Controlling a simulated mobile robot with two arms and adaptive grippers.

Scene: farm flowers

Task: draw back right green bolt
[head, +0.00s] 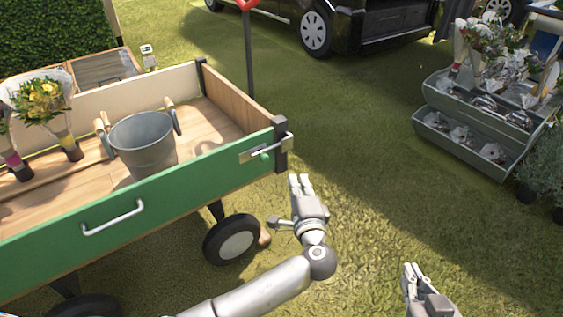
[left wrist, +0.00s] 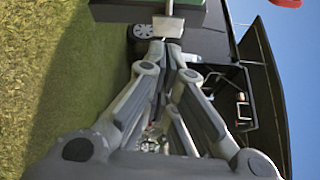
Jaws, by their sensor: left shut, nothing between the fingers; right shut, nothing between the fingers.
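The green bolt (head: 265,155) is a metal slide with a green knob, mounted at the right end of the cart's green side panel (head: 150,195), by the dark corner post (head: 281,147). My left gripper (head: 300,178) is shut and empty, just below and right of the post, apart from the bolt in the picture. In the left wrist view its fingers (left wrist: 165,50) point toward a pale metal piece (left wrist: 168,26) below a green edge, perhaps part of the bolt. My right gripper (head: 411,267) is shut and empty over the grass at the lower right.
The wooden cart holds a metal bucket (head: 143,146) and wrapped flowers (head: 45,105). A cart wheel (head: 232,240) stands left of my left wrist. A grey flower rack (head: 470,145) is at the right, a dark vehicle (head: 370,28) behind. Open grass lies between.

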